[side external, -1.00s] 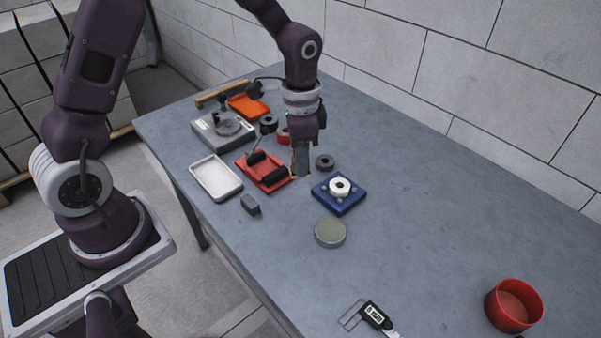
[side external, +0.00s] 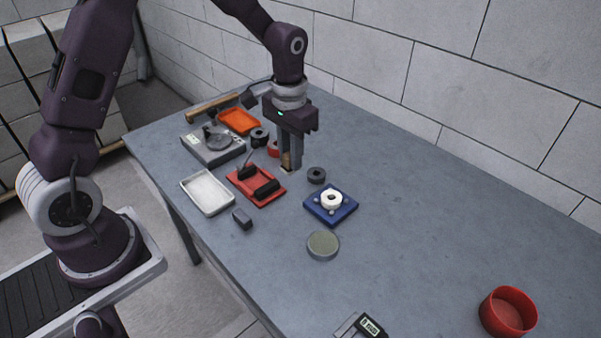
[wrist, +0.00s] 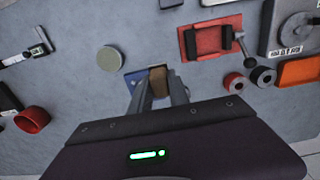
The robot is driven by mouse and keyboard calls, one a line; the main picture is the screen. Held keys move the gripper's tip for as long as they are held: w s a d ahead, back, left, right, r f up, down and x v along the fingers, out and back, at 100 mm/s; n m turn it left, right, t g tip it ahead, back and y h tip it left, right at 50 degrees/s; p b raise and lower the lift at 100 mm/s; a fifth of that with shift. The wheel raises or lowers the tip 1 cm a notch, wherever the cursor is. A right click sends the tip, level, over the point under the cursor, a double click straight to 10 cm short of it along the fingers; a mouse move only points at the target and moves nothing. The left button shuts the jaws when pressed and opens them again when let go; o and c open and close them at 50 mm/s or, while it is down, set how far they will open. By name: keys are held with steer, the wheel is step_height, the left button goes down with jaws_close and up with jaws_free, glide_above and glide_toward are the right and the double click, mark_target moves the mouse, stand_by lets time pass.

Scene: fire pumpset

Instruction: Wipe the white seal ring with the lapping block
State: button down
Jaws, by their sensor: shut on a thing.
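The white seal ring (side external: 331,199) lies flat on a blue square fixture (side external: 318,210) near the middle of the table. In the wrist view the fixture (wrist: 130,76) is partly covered by a finger, and the ring is hidden. My gripper (side external: 289,166) points down, to the left of and behind the fixture, apart from the ring. It is shut on a brown block with a pale end (wrist: 159,82), which looks like the lapping block. A separate dark grey block (side external: 242,219) lies on the table.
A dark ring (side external: 316,175) sits between my gripper and the fixture. A red stand with black rollers (side external: 257,187), a white tray (side external: 208,191) and an orange tray (side external: 238,121) are left.

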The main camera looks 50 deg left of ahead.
steer(key=w+d+f, duration=0.2)
steer(key=w+d, duration=0.6)
steer(key=shift+w+f, duration=0.1)
steer(key=shift+f, duration=3.8)
steer(key=shift+a+r, duration=0.15)
steer(key=shift+a, duration=0.25)
steer(key=shift+s+a+f, duration=0.25)
steer(key=shift+a, duration=0.1)
steer(key=shift+s+a+r, duration=0.1)
steer(key=shift+s+a, duration=0.15)
steer(key=shift+a, duration=0.3)
steer(key=shift+s+a, duration=0.2)
steer(key=shift+a, duration=0.3)
steer(key=shift+w+d, duration=0.25)
steer(key=shift+d, duration=0.35)
steer(key=shift+w+d, duration=0.25)
steer(key=shift+d, duration=0.35)
steer(key=shift+w+d, duration=0.25)
steer(key=shift+d, duration=0.35)
step_height(320, 180, up, 8)
